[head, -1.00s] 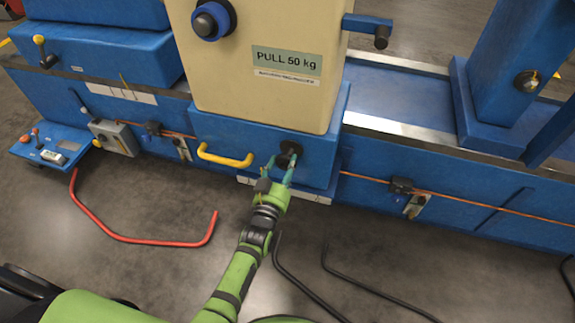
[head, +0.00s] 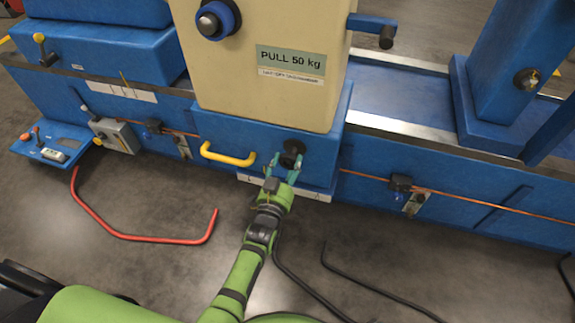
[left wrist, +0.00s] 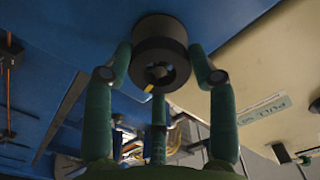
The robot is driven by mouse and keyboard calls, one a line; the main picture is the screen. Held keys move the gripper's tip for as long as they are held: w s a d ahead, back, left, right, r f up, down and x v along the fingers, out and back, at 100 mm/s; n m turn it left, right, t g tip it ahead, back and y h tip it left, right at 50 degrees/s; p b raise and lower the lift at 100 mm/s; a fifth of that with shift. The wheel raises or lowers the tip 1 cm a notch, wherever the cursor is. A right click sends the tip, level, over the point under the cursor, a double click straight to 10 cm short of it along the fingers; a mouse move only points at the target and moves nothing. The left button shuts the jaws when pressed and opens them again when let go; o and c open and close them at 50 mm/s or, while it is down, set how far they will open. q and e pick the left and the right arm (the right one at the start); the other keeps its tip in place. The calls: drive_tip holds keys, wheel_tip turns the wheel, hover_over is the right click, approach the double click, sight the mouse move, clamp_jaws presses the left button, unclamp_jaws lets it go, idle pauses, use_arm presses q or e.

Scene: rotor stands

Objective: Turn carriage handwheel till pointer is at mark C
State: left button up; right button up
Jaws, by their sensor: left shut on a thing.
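The carriage (head: 318,158) is a blue block carrying a tall cream housing. Its handwheel (head: 292,148) is a small dark round wheel on the front face; it fills the upper middle of the left wrist view (left wrist: 160,48), with a small yellow mark near its hub. My left gripper (head: 284,167) is shut on the handwheel, its teal fingers spread around the rim. A white scale strip (head: 314,195) runs along the bed below the carriage. Its letters and the pointer are too small or hidden to make out. My right gripper is out of view.
A yellow handle (head: 228,157) sticks out left of the handwheel. A bent red bar (head: 145,238) and black bars (head: 375,294) lie on the floor. A blue column (head: 510,75) stands on the bed at right, with bare rail between it and the carriage.

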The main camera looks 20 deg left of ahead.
sight(288, 164)
use_arm(q)
drive_tip(key=o, duration=1.4)
drive_tip(key=shift+o, duration=0.2)
drive_tip(key=shift+s+r+p, duration=0.1)
drive_tip(key=shift+s+p, duration=0.4)
drive_tip(key=shift+s, duration=0.1)
drive_tip(key=shift+s+a+p, duration=0.1)
drive_tip(key=shift+s+p, duration=0.45)
drive_tip(key=shift+s, duration=0.6)
